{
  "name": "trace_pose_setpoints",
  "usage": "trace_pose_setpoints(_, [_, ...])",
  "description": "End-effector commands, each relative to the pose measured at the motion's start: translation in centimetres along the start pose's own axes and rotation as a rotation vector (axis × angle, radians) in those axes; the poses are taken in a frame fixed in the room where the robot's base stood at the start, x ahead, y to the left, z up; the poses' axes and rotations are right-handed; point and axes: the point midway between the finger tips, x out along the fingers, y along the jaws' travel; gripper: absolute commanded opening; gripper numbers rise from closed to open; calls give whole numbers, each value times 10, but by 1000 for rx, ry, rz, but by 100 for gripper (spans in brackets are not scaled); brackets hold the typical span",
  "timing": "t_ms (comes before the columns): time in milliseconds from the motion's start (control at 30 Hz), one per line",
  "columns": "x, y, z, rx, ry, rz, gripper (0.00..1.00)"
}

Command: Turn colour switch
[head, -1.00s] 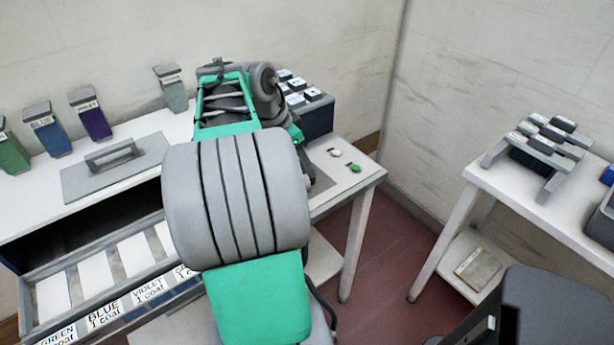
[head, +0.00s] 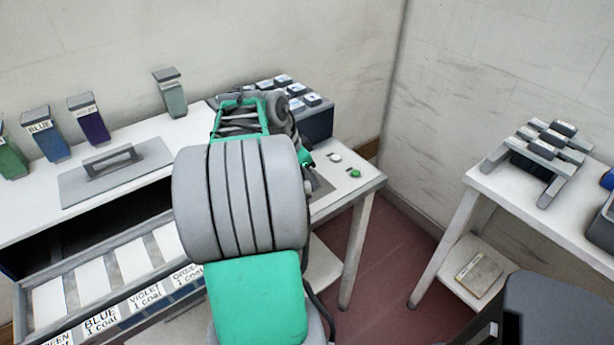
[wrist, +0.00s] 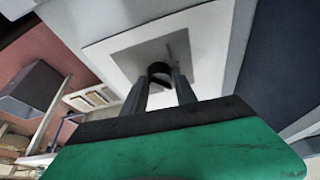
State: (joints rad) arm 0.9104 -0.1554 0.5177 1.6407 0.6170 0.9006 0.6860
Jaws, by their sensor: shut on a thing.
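In the wrist view my gripper (wrist: 160,92) points at a grey square plate (wrist: 124,59) set in a white panel. Its two fingers are closed around a small dark round knob (wrist: 159,70), the colour switch, in the middle of that plate. A thin dark pointer mark shows beside the knob. Only the edge of the plate (head: 322,186) shows there, on the white bench beside a white button (head: 335,158) and a green button (head: 355,173).
A dark block with several labelled keys (head: 318,118) stands behind the switch. An open drawer (head: 75,285) juts forward. A side table (head: 480,183) with a rack stands right.

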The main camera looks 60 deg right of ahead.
Motion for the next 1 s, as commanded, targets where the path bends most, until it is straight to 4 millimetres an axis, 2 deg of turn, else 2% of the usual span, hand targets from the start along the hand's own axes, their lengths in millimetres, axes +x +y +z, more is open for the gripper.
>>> trace_pose_setpoints(33, [0,0,0,0,0,0,20])
trace_pose_setpoints(300, [0,0,0,0,0,0,0])
trace_pose_setpoints(667, [0,0,0,-30,0,-13,0])
trace_pose_setpoints(1000, [2,2,0,-213,1,-91,0])
